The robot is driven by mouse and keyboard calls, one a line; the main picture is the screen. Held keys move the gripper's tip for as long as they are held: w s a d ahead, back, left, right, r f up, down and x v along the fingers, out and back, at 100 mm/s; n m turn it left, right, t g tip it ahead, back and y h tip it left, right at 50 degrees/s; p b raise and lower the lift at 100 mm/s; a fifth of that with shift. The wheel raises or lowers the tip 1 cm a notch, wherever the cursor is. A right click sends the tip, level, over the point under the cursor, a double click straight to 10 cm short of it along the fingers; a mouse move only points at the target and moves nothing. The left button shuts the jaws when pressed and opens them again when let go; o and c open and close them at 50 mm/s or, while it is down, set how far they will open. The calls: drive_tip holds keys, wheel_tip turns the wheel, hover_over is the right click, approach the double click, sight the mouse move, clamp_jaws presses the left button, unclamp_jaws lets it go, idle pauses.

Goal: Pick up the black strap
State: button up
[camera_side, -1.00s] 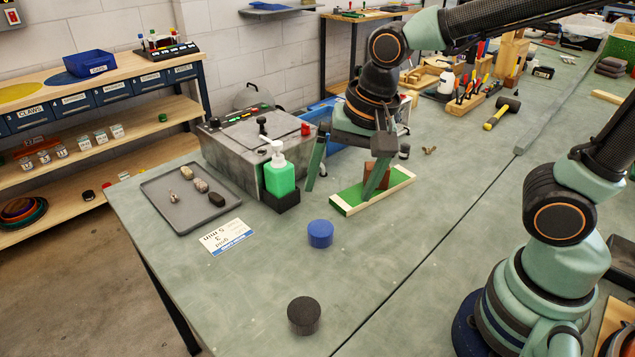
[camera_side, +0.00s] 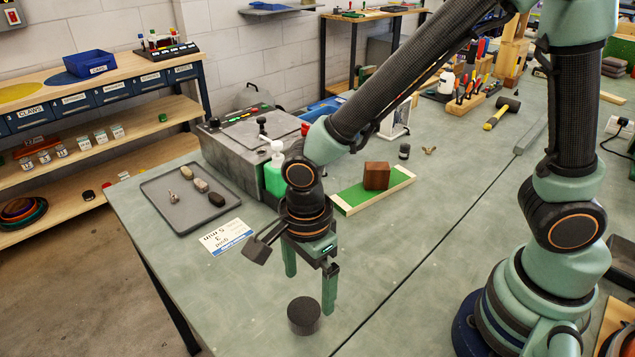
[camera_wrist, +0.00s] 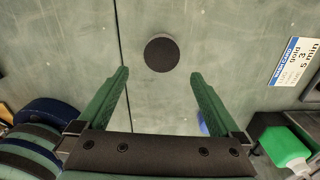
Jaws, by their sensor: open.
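A black, round, low puck-like thing (camera_side: 304,316) stands on the green bench top near its front. It is the only loose black item near my gripper, and I cannot make out a strap shape in it. In the wrist view the black round thing (camera_wrist: 162,53) lies just beyond the fingertips, roughly centred between them. My gripper (camera_side: 309,294) points down over the bench, open and empty. Its right finger stands beside the black thing in the side view. Both green fingers of my gripper (camera_wrist: 159,75) show wide apart in the wrist view.
A blue round cap shows partly behind a finger in the wrist view (camera_wrist: 203,124). A printed card (camera_side: 226,237), a grey tray (camera_side: 170,204), a green bottle (camera_side: 273,178) and a brown block (camera_side: 377,176) on a green-and-wood board (camera_side: 350,201) stand farther back. Bench around the black thing is clear.

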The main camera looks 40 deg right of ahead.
sight(305, 309)
drive_tip(key=shift+w+a+f, duration=0.1)
drive_tip(key=shift+a+f, duration=0.05)
drive_tip(key=shift+f, duration=1.7)
drive_tip(key=shift+w+a+f, duration=0.1)
drive_tip(key=shift+a+f, duration=0.05)
drive_tip(key=shift+f, duration=1.7)
drive_tip(key=c, duration=1.4)
drive_tip(key=shift+o, duration=0.2)
drive_tip(key=shift+r, duration=0.1)
